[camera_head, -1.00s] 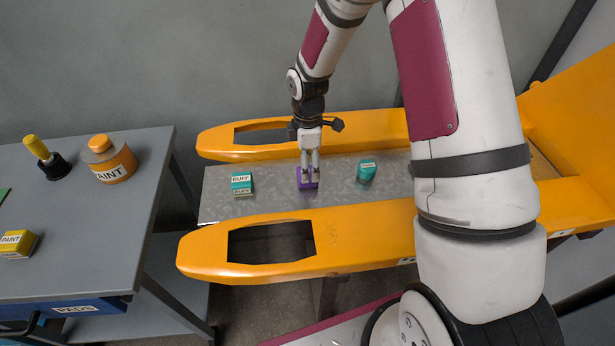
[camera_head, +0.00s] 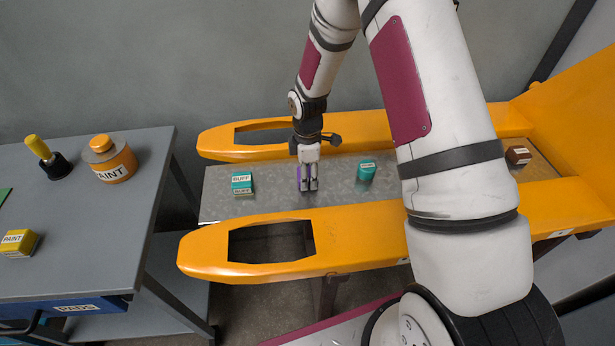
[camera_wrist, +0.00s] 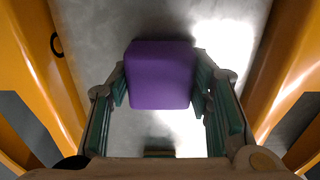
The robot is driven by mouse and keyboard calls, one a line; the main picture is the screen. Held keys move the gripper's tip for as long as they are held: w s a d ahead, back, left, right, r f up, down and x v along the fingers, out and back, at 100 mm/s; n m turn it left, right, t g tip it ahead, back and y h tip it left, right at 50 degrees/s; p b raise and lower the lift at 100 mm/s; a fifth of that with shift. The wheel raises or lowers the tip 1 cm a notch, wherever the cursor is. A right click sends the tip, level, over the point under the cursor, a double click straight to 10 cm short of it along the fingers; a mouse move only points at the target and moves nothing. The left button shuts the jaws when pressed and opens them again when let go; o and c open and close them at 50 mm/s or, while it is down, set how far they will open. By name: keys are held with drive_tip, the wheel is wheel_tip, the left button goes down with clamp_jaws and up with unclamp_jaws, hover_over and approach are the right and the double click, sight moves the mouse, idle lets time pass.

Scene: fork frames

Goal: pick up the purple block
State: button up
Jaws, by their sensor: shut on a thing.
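The purple block (camera_wrist: 160,75) sits between the two finger pads of my gripper (camera_wrist: 161,90) in the wrist view. The pads press on its left and right sides. In the head view, my gripper (camera_head: 308,186) points down over the grey metal plate (camera_head: 270,205), and only slivers of the purple block (camera_head: 306,174) show around the fingers. My gripper is shut on the block. I cannot tell whether the block touches the plate or hangs just above it.
A teal block labelled BUFF (camera_head: 242,183) lies left of my gripper, another teal piece (camera_head: 366,171) to the right. Orange beams (camera_head: 370,240) flank the plate. A brown block (camera_head: 518,155) lies far right. A grey table (camera_head: 90,220) with paint items stands left.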

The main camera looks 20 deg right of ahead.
wheel_tip(320, 180, up, 10)
idle(0.6)
drive_tip(key=o, duration=0.5)
drive_tip(key=shift+c, duration=0.9)
